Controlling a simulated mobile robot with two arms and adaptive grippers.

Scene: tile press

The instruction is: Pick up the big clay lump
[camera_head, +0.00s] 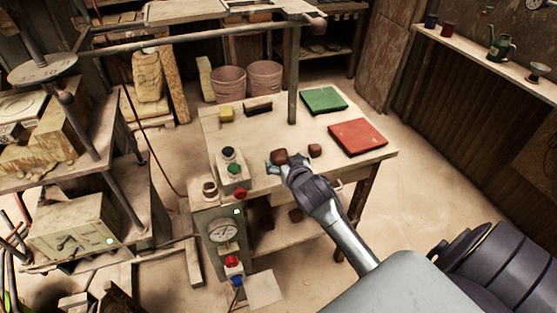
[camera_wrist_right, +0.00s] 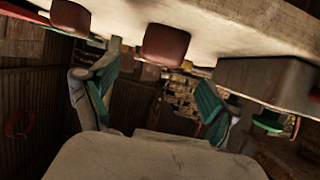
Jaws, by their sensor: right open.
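The big clay lump (camera_head: 279,157) is reddish brown and sits on the pale worktable, near its front edge. A smaller brown lump (camera_head: 315,150) lies to its right. My right gripper (camera_head: 287,164) is open at the big lump, its fingers spread to either side in the head view. In the right wrist view, the big lump (camera_wrist_right: 165,42) shows ahead, between and above the two green-padded fingers; contact cannot be told. The smaller lump (camera_wrist_right: 70,17) is at the upper left there. My left gripper is not in view.
The worktable (camera_head: 265,130) also bears a green slab (camera_head: 323,100), a red slab (camera_head: 358,137), a yellow block (camera_head: 227,114) and a dark block (camera_head: 258,105). A button box (camera_head: 234,180) stands close left of the gripper. A post (camera_head: 293,85) rises behind.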

